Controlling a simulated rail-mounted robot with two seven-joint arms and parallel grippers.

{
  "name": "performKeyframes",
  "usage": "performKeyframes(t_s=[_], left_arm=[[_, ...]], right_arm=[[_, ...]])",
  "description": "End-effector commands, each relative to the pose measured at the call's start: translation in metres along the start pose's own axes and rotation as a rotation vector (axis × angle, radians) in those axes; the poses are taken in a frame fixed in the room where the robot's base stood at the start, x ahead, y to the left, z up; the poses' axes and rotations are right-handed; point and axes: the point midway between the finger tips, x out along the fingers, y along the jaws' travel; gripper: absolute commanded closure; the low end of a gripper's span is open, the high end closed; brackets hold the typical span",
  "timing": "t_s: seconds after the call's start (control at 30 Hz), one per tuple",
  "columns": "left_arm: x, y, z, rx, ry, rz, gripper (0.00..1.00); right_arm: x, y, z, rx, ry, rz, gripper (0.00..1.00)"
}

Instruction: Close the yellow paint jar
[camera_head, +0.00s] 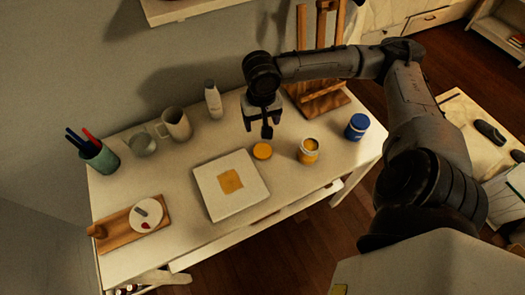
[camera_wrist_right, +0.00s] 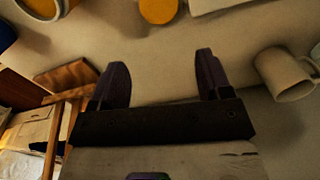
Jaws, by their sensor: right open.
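The yellow paint jar (camera_head: 308,155) stands upright and open on the white table, with yellow paint showing at its top. Its yellow lid (camera_head: 262,151) lies flat on the table to the left of the jar, apart from it. My right gripper (camera_head: 258,128) is open and empty, above the table just behind the lid. In the right wrist view the open fingers (camera_wrist_right: 160,65) have bare table between them. The lid (camera_wrist_right: 158,10) shows at the top edge there, and the jar (camera_wrist_right: 42,7) is cut off at the top left. My left gripper is out of view.
A blue jar (camera_head: 357,127) stands right of the yellow jar. A canvas (camera_head: 215,199) lies left of the lid. A white bottle (camera_head: 213,101), a mug (camera_head: 175,124), a glass (camera_head: 143,144) and a pen cup (camera_head: 99,157) stand at the back left. A wooden easel (camera_head: 322,100) stands behind.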

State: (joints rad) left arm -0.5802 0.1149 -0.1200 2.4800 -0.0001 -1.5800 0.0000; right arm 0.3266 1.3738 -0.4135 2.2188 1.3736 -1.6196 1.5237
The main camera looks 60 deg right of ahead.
Motion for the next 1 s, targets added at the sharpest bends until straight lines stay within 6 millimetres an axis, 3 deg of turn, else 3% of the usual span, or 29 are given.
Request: performKeyframes(t_s=[0.17,0.63,1.0], left_arm=[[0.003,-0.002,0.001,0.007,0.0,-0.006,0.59],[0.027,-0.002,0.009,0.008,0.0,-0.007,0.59],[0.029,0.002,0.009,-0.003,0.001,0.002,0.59]], right_arm=[[0.006,0.0,0.0,-0.001,-0.002,0.001,0.29],[0.078,0.0,0.001,-0.001,-0.002,0.001,0.29],[0.087,0.0,0.0,-0.002,0.0,0.0,0.29]])
